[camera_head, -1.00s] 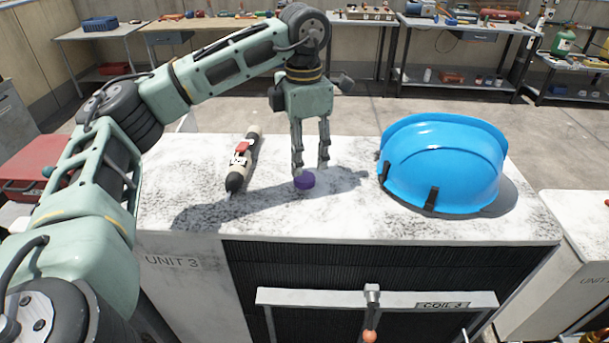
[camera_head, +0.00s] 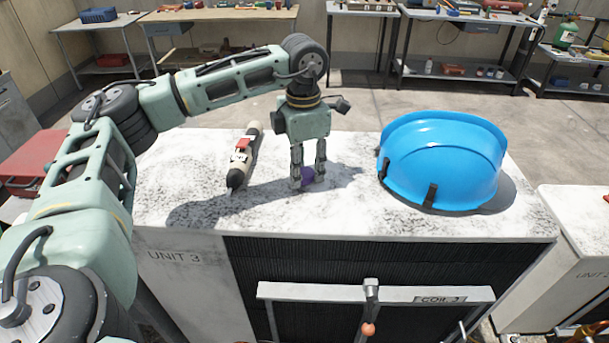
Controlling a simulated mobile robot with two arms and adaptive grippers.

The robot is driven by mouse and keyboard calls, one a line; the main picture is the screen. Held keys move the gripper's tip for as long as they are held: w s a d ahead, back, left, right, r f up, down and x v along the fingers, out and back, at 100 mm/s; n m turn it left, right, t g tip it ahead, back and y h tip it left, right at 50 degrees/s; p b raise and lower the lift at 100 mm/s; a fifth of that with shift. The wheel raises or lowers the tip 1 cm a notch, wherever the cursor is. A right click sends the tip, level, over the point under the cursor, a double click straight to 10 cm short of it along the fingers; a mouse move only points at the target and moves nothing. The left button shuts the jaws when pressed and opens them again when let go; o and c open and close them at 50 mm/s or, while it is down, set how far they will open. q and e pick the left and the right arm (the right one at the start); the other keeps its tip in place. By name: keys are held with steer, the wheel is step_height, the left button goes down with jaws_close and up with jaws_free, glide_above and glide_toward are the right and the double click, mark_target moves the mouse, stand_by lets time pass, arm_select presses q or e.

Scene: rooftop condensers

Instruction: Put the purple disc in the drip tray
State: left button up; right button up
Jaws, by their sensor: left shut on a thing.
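I cannot make out a drip tray for certain in this view. My right gripper is not in view.
A black and white tool with a red part (camera_head: 243,160) lies to the left. A white bar with a handle (camera_head: 370,292) runs across the front. Workbenches stand behind.

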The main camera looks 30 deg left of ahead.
arm_select(q)
steer(key=shift+c, duration=1)
steer(key=shift+r, duration=0.15)
